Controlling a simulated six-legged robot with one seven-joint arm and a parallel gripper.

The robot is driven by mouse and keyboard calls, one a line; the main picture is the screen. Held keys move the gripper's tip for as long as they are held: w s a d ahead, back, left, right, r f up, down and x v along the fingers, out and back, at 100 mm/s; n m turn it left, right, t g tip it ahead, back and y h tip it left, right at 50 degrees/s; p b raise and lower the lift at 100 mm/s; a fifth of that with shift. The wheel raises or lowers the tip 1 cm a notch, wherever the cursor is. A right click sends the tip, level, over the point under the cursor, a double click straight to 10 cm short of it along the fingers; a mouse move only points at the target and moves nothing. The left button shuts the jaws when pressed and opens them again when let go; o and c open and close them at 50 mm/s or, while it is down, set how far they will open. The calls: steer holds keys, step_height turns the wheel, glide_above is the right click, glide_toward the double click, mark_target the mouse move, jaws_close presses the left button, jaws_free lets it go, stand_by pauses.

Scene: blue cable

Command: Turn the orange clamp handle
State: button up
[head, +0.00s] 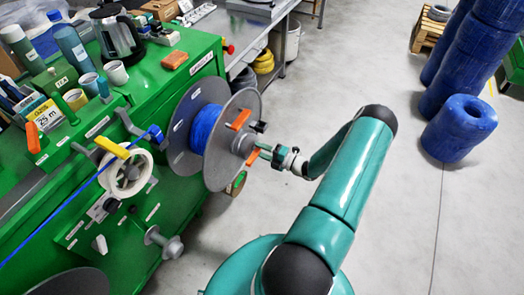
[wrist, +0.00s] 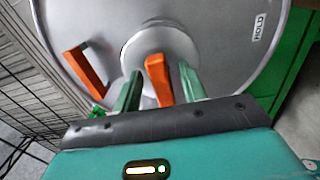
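The orange clamp handle (wrist: 158,80) stands at the hub of the grey cable reel flange (wrist: 220,40). In the wrist view my gripper (wrist: 161,82) has one finger on each side of it, with a visible gap on both sides. In the head view the clamp handle (head: 253,156) shows at the hub, right at the tip of my gripper (head: 262,151). A second orange handle (wrist: 85,68) sits on the flange, left of the hub in the wrist view. The blue cable (head: 205,128) is wound between the two flanges.
The green workbench (head: 178,100) holds a kettle, bottles, cups and boxes. A yellow-handled guide wheel (head: 125,175) and another orange lever (head: 33,137) are on its left. Blue cable runs off to the lower left. Blue rolls (head: 460,125) stand far right; the floor between is clear.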

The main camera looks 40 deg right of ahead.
steer(key=v, duration=1.3)
steer(key=shift+s, duration=0.4)
steer(key=w+a+r+n+g+y, duration=0.1)
steer(key=w+a+r+n+g, duration=0.3)
steer(key=a+r+n+g, duration=0.55)
steer(key=w+a+r+n+g+y, duration=0.1)
steer(key=w+a+r+n+g, duration=0.35)
steer(key=a+r+n, duration=0.85)
steer(key=s+a+r+n+t+h, duration=0.1)
steer(key=s+a+r+n+h, duration=0.3)
steer(key=r+n, duration=0.6)
steer(key=s+a+r+n+t+h, duration=0.1)
steer(key=s+a+r+n+h, duration=0.3)
steer(key=n, duration=1.3)
steer(key=shift+s+a+r+n+t, duration=0.35)
steer(key=shift+s+a+r, duration=1.5)
steer(key=shift+a+r, duration=1.2)
